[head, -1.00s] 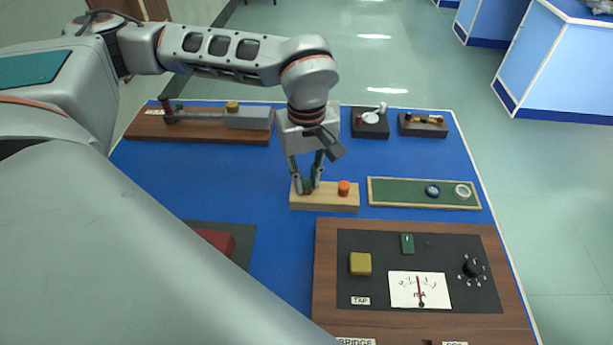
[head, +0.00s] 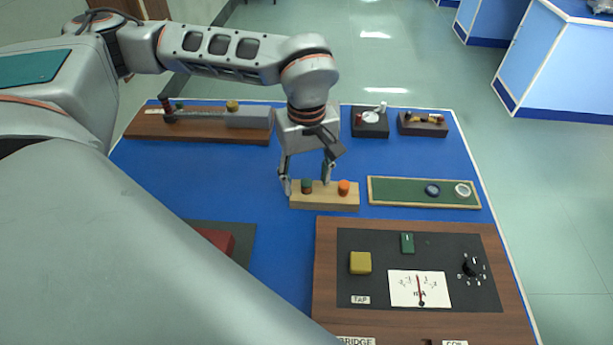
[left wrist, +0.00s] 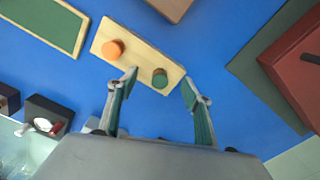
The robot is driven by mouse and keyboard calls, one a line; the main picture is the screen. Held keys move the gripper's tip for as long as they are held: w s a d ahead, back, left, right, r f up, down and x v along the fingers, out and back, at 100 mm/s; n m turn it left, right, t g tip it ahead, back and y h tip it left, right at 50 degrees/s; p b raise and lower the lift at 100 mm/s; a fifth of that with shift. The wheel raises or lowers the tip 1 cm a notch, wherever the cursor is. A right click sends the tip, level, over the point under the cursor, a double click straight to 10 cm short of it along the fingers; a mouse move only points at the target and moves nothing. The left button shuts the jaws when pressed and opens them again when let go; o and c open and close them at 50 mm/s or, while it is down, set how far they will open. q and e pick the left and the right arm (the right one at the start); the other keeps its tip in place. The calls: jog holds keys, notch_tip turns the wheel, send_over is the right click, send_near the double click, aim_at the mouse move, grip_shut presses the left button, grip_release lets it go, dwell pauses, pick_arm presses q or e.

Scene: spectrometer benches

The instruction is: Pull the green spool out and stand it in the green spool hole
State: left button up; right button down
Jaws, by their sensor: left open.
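The green spool (head: 307,186) stands upright at the left end of a pale wooden block (head: 325,202). It also shows in the left wrist view (left wrist: 160,78), on the block (left wrist: 136,58). An orange spool (head: 344,187) stands in the same block to its right. My left gripper (head: 306,184) is open, its fingers spread on either side of the green spool and apart from it. In the left wrist view the fingertips (left wrist: 160,84) flank the spool with gaps. My right gripper is not in view. I cannot make out an empty green spool hole.
A green tray (head: 390,191) with a dark blue ring (head: 432,190) and a white ring (head: 463,190) lies to the right. A wooden meter panel (head: 325,275) stands in front. Behind are a long wooden slide board (head: 145,127) and two small dark bases.

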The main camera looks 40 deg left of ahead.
pick_arm(q)
notch_tip(320, 180, up, 12)
dwell(0.6)
dwell(0.5)
